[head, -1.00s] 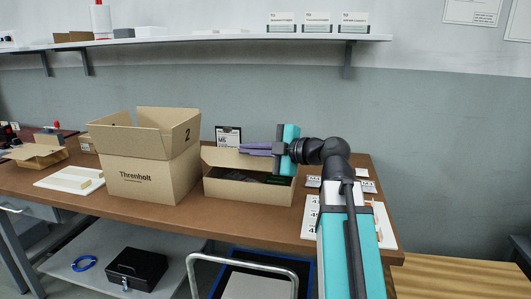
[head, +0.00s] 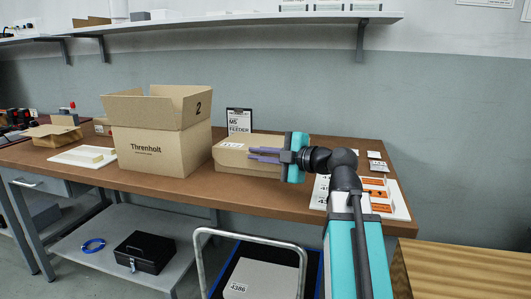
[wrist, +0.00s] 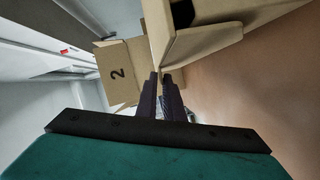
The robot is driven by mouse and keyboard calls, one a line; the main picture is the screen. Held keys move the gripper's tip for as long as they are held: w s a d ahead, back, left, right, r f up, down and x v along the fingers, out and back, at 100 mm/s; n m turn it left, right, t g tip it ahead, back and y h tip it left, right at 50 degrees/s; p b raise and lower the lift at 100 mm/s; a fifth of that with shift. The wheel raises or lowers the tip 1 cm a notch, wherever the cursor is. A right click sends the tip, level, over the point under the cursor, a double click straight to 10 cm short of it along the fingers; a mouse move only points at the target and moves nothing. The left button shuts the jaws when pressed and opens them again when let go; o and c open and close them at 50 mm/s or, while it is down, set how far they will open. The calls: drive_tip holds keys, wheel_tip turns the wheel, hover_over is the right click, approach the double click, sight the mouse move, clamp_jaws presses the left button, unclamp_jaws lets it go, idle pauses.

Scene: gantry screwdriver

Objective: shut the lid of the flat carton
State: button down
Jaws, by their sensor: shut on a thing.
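The flat carton (head: 236,168) stands on the brown bench, right of the tall carton. Its lid (head: 232,146), with a white label, slopes forward over the box in the head view and hides the inside. My gripper (head: 251,154) reaches in from the right, its purple fingers at the lid's front. In the wrist view my gripper (wrist: 162,77) is shut on the lid's edge (wrist: 157,48). A dark gap into the carton (wrist: 225,37) shows beside the lid, so the lid is not flat down. The contents are mostly hidden.
The open tall carton (head: 160,152) marked "2" stands close at the left. A clipboard sign (head: 239,120) is behind. A white board with orange labels (head: 378,196) lies at the right. A trolley (head: 250,236) stands in front below the bench.

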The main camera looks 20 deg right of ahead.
drive_tip(key=shift+s+f+b, duration=0.1)
drive_tip(key=shift+f+b, duration=0.45)
drive_tip(key=shift+f, duration=0.6)
drive_tip(key=shift+f, duration=0.1)
drive_tip(key=c, duration=2)
unclamp_jaws()
drive_tip(key=shift+s+d+r+p, duration=0.3)
drive_tip(key=shift+s+d, duration=0.15)
drive_tip(key=shift+s, duration=0.1)
drive_tip(key=b+v, duration=0.1)
drive_tip(key=v, duration=0.9)
drive_tip(key=shift+s+d, duration=0.25)
drive_tip(key=shift+s, duration=0.05)
drive_tip(key=shift+b+v, duration=0.4)
drive_tip(key=shift+v, duration=0.4)
